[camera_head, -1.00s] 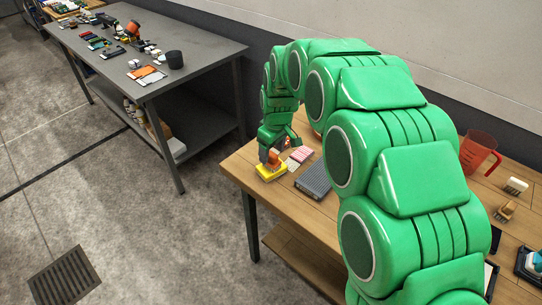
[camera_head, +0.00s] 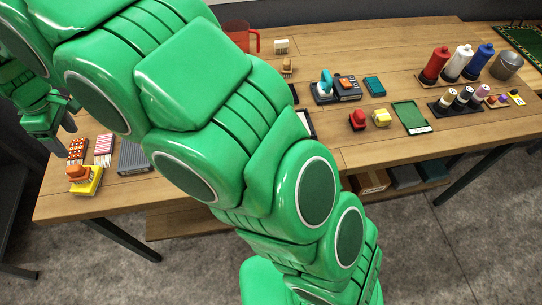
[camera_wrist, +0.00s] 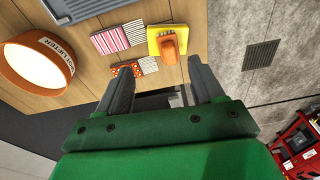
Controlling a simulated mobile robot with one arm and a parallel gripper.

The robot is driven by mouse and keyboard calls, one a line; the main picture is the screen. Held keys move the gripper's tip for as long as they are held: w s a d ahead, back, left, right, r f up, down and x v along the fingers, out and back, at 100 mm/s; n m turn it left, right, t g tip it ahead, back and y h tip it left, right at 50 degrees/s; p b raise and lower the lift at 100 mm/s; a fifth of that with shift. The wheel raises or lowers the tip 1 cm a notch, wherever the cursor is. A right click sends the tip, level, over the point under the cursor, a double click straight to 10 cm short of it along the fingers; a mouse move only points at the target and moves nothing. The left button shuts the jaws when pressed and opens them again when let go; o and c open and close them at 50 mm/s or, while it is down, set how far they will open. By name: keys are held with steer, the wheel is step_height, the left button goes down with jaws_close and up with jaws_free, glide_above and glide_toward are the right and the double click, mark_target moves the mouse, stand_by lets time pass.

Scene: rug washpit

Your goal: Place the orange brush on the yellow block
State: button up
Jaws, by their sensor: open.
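The orange brush (camera_head: 77,173) rests on the yellow block (camera_head: 92,187) at the left front corner of the wooden table. In the wrist view the brush (camera_wrist: 171,47) lies on the yellow block (camera_wrist: 154,42), with block showing around it. My gripper (camera_head: 62,135) is above the table's left end, behind and apart from the brush. In the wrist view its two fingers (camera_wrist: 162,84) are spread with nothing between them. The brush is beyond the fingertips, and no contact shows.
Beside the block are an orange dotted item (camera_head: 77,150), a red-striped item (camera_head: 103,147) and a grey ribbed tray (camera_head: 132,157). A large orange round container (camera_wrist: 38,65) shows in the wrist view. Bottles, spools and a green pad (camera_head: 411,116) stand farther right.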

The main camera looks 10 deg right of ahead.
steer(key=d+r+m, duration=0.3)
steer(key=d, duration=0.8)
steer(key=d+r+m, duration=0.2)
steer(key=d, duration=0.8)
steer(key=d+r+m, duration=0.3)
steer(key=d, duration=0.8)
steer(key=s+d+f+m+g+h, duration=0.1)
steer(key=s+d+m, duration=0.8)
steer(key=s+d, duration=1.3)
steer(key=shift+s+d+f+g, duration=0.35)
steer(key=shift+s+f, duration=0.2)
steer(key=shift+s, duration=0.25)
